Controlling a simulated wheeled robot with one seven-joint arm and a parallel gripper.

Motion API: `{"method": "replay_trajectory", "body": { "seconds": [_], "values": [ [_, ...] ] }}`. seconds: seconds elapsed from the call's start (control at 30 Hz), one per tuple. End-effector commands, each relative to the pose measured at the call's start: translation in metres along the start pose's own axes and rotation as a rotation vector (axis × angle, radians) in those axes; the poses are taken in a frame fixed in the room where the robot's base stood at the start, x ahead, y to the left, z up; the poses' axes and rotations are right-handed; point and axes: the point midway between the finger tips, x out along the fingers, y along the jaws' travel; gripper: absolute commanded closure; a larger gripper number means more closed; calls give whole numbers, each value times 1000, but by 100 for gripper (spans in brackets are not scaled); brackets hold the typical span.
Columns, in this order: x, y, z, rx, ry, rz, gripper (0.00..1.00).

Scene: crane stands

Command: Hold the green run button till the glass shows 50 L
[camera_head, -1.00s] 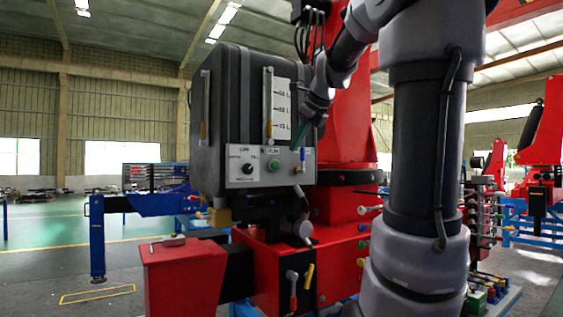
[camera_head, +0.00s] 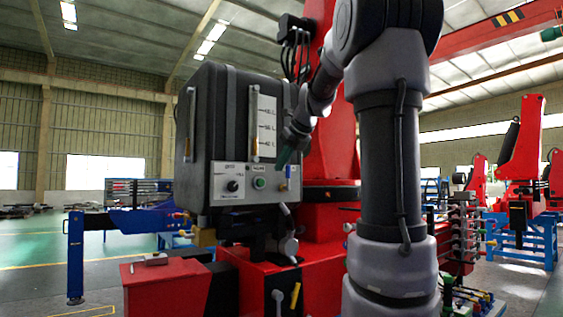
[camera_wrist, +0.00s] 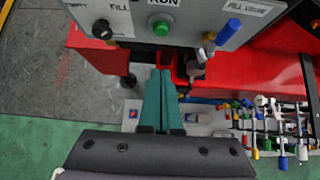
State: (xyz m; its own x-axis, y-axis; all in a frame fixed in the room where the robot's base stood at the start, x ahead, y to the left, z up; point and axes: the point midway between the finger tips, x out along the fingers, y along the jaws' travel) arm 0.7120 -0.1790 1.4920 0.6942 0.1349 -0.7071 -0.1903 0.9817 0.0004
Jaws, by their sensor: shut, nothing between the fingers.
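The round green run button (camera_head: 259,183) sits on the light panel (camera_head: 229,196) low on the black tank (camera_head: 214,90). It also shows in the wrist view (camera_wrist: 160,27) under the RUN label. The glass (camera_head: 254,122) is a narrow upright tube beside a white scale with litre marks. Amber shows low in the tube; its exact level is too small to read. My gripper (camera_head: 281,163) has teal fingers, shut and empty, to the upper right of the button in the head view. In the wrist view my gripper (camera_wrist: 161,72) lies below the button, apart from it in the picture.
A black knob (camera_wrist: 102,29) is left of the button. A blue-tipped lever (camera_wrist: 228,34) stands close on the right, by the fill label. A red block (camera_head: 165,284) is in front of the tank. Coloured valve levers (camera_wrist: 268,125) lie to the lower right.

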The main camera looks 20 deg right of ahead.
Motion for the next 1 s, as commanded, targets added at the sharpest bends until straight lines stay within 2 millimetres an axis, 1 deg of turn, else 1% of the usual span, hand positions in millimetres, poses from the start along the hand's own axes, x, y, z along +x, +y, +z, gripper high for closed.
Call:
{"method": "replay_trajectory", "body": {
  "seconds": [0.03, 0.2, 0.3, 0.4, 0.6, 1.0],
  "values": [
    [13, 0, -1, 1, 5, 4, 100],
    [50, 1, -1, 0, 4, 3, 100],
    [68, 1, 1, -2, 2, 3, 100],
    [78, 1, 14, -3, 0, 2, 100],
    [90, 1, 26, -1, 0, 2, 100],
    [92, 1, 28, -1, 0, 1, 100]
  ]
}}
